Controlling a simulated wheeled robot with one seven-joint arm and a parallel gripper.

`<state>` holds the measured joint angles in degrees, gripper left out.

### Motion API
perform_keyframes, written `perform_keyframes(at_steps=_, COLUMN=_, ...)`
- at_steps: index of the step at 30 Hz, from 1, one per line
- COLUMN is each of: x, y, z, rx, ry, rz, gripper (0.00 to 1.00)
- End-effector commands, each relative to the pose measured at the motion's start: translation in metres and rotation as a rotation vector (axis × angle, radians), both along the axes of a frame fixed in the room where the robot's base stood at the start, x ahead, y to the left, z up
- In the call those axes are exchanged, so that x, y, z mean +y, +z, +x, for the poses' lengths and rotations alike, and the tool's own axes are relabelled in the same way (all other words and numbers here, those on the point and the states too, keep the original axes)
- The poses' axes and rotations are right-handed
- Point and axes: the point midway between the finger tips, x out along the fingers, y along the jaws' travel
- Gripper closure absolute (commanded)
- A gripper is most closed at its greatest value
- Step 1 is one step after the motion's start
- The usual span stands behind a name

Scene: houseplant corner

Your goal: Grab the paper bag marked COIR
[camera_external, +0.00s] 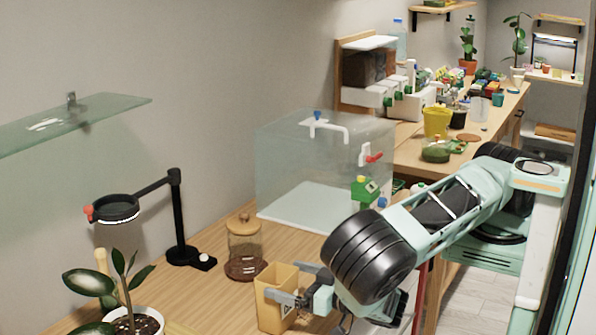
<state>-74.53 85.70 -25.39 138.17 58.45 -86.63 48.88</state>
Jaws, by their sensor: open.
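A tan paper bag (268,314) stands upright on the wooden counter at the front, right of the potted plant. A dark mark shows low on its side, but I cannot read it. My gripper (297,282) reaches in from the right at the bag's upper part. It is open, with one grey finger across the near side of the bag and the other by its far right side. I cannot tell whether either finger touches the bag.
A lidded glass jar (244,250) stands close behind the bag. A black lamp stand (180,225), a potted plant (130,318) and a large clear tank (290,160) are nearby. A glass shelf (75,125) juts from the wall.

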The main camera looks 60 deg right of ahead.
Motion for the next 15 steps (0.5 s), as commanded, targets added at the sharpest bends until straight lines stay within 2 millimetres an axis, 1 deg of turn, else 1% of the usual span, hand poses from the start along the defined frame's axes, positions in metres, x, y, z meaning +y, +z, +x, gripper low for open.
perform_keyframes(at_steps=4, x=0.004, y=0.002, z=0.016, rx=-0.001, ry=0.001, rz=-0.001, gripper=0.0)
perform_keyframes(at_steps=9, x=0.007, y=-0.001, z=0.04, rx=-0.001, ry=-0.001, rz=0.0, gripper=0.0)
perform_keyframes(at_steps=12, x=0.008, y=-0.003, z=0.049, rx=0.0, ry=0.0, rz=-0.001, gripper=0.0)
perform_keyframes(at_steps=15, x=0.008, y=-0.004, z=0.052, rx=0.001, ry=0.0, rz=-0.001, gripper=0.0)
